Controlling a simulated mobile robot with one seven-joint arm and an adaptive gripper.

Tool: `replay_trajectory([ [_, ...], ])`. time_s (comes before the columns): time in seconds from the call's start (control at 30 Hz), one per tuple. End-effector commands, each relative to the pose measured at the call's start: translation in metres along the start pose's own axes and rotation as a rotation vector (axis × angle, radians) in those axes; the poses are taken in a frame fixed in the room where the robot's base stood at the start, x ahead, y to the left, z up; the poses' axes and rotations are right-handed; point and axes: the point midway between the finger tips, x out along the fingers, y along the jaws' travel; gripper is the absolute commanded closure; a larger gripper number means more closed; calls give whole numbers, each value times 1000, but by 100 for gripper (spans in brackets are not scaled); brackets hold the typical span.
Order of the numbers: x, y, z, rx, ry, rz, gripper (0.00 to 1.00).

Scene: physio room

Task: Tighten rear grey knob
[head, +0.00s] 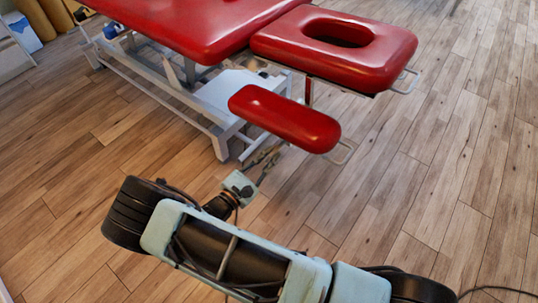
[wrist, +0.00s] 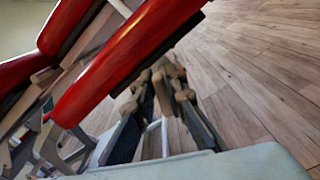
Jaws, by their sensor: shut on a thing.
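The red treatment table (head: 185,22) has a red face-hole headrest (head: 395,50) and a smaller red armrest pad (head: 285,118) hanging lower in front. My gripper (head: 270,158) reaches up to the underside of that pad from below. In the wrist view my gripper (wrist: 163,92) has its fingers closed together just under the red pad (wrist: 130,62). It is shut on a small dark part between the fingertips, which I take for the grey knob. The fingers hide most of it, so its shape and how tight it sits cannot be told.
The table's white metal frame (head: 220,142) stands on the floor just left of my gripper. A thin metal bar (head: 345,152) sticks out at the pad's right end. The wooden floor (head: 450,150) to the right is clear, with a dark cable at the bottom right.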

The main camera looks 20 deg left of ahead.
Motion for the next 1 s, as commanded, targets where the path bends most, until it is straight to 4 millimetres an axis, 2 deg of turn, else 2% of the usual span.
replay_trajectory([
  [1.0,-1,-11,-7,919,4,0,100],
])
